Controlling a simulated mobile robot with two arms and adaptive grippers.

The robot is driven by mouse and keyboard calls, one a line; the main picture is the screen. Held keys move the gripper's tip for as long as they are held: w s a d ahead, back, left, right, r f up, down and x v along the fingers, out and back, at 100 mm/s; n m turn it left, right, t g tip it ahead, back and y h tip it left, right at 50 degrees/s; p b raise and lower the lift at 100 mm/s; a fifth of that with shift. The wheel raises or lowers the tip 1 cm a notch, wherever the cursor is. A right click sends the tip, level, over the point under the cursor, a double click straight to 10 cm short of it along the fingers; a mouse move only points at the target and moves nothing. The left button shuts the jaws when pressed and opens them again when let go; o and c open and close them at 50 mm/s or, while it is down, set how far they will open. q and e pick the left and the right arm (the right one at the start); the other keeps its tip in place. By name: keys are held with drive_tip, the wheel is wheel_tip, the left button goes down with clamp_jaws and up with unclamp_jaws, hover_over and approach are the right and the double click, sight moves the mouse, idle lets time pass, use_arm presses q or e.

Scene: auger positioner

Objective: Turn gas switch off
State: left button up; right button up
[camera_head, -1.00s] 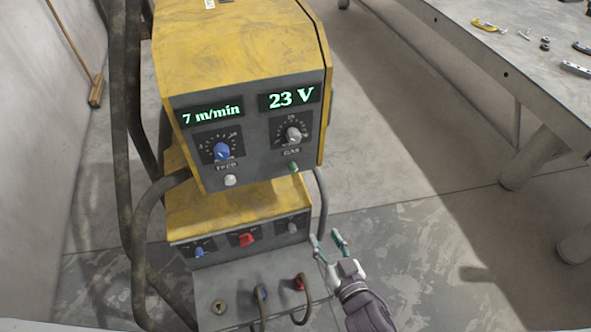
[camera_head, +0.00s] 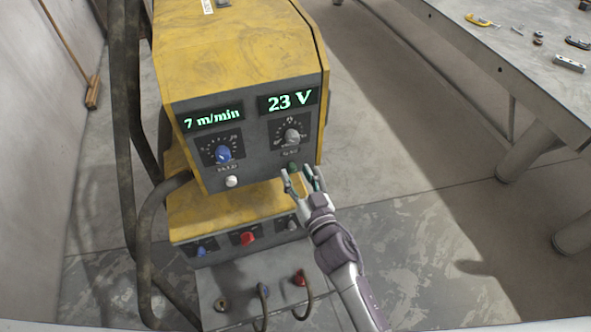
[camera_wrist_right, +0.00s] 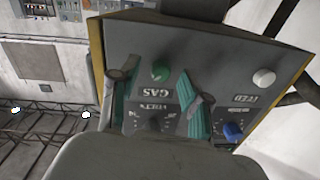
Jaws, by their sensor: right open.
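The gas switch (camera_head: 293,167) is a small green knob below the "GAS" label on the front of the yellow-and-grey welding machine (camera_head: 230,60). It also shows in the right wrist view as a green knob (camera_wrist_right: 160,73), where the panel appears upside down. My right gripper (camera_head: 297,173) is open and empty in front of the panel, just below the switch in the head view. In the right wrist view its fingertips (camera_wrist_right: 161,86) lie on either side of the switch. I cannot tell whether they touch the panel. My left gripper is not in view.
A grey dial (camera_head: 292,136) sits above the switch, a blue dial (camera_head: 223,154) and white knob (camera_head: 232,181) to the left. A lower unit has a red switch (camera_head: 248,238) and cables. Hoses (camera_head: 125,120) hang on the left. A metal table (camera_head: 500,70) with tools stands right.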

drive_tip(key=shift+w+a, duration=0.3)
drive_tip(key=shift+w, duration=0.3)
clamp_jaws()
